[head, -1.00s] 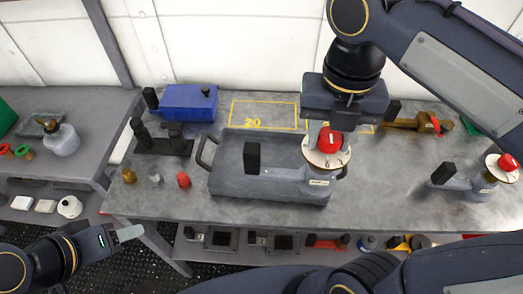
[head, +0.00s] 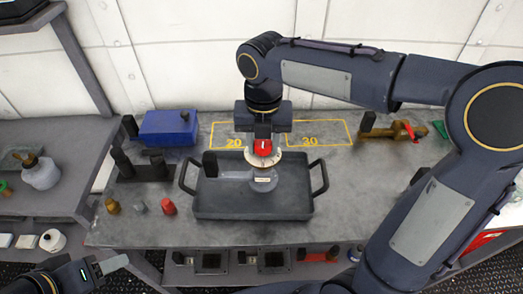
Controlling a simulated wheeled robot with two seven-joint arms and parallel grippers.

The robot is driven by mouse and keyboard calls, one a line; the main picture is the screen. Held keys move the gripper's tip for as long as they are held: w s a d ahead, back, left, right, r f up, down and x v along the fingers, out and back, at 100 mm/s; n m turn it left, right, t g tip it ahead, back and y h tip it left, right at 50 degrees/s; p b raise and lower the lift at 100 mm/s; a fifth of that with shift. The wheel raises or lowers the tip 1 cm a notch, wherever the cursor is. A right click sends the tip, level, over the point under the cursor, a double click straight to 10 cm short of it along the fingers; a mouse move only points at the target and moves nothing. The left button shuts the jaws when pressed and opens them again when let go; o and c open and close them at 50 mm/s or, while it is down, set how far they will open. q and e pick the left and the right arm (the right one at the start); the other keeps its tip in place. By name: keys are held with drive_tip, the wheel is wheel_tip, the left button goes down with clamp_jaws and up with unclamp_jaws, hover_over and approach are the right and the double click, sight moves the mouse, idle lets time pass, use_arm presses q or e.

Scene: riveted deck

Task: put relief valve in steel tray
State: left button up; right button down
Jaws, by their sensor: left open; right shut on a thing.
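The relief valve (head: 264,178) has a red knob, a white dial, a grey body and a black-ended side pipe pointing left. My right gripper (head: 263,137) is shut on its red knob from above. The valve is upright over the middle of the steel tray (head: 215,207), a grey tray with a handle at each end. I cannot tell whether the valve's base touches the tray floor. My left gripper (head: 110,265) is open and empty at the lower left, off the bench's front edge.
A blue box (head: 170,128) and a dark bracket (head: 142,168) stand left of the tray. Small brass, grey and red fittings (head: 168,206) stand at the front left. A brass valve (head: 390,131) lies at the back right. My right arm hides much of the bench's right side.

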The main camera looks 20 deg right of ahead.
drive_tip(key=shift+w+f, duration=0.15)
drive_tip(key=shift+f, duration=0.8)
drive_tip(key=shift+w+f, duration=0.15)
drive_tip(key=shift+f, duration=0.85)
drive_tip(key=c, duration=0.9)
unclamp_jaws()
